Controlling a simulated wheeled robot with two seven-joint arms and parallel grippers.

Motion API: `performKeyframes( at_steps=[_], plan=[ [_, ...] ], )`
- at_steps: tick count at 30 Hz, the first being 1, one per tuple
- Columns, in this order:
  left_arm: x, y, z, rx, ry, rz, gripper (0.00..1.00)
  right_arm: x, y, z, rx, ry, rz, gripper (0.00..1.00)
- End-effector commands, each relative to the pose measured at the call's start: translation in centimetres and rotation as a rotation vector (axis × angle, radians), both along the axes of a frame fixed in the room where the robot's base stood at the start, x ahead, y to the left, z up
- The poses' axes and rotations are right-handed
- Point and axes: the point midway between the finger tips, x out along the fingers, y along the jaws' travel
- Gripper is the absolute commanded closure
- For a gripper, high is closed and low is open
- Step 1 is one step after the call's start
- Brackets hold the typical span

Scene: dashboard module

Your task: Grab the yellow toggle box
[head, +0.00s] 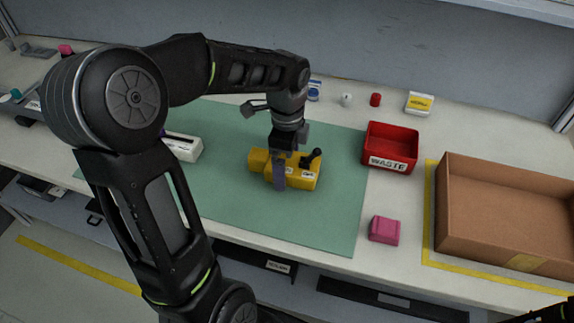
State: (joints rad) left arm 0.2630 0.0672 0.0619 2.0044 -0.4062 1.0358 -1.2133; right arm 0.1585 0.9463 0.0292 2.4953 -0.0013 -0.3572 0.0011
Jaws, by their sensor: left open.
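The yellow toggle box (304,179) lies on the green mat (338,218) near the middle of the head view. A black toggle lever (312,157) stands up at its right end. My left gripper (279,178) points down at the left-centre part of the box and is open. Its near finger overlaps the front face of the box. The far finger is hidden, so I cannot tell whether the fingers touch the box. Of my right arm only a dark piece shows at the bottom right corner, and its gripper is out of view.
A red bin marked WASTE (390,148) stands right of the box. A pink block (384,230) sits near the front edge. A large open brown box (508,211) fills the right side. A white module (183,146) lies left, behind my left arm.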

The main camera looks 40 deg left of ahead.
Motion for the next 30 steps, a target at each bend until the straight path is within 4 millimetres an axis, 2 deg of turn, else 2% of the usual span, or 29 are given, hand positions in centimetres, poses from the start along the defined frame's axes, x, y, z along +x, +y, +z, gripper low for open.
performKeyframes(
  at_steps=[17,30],
  plan=[
    [0.02,0.02,0.0,0.0,-0.001,0.0,0.02,0.0,0.0,0.0,0.0,0.0,0.0,1.0],
    [0.02,0.01,0.01,0.0,-0.001,0.0,0.37,0.0,0.0,0.0,0.0,0.0,0.0,1.0]
  ],
)
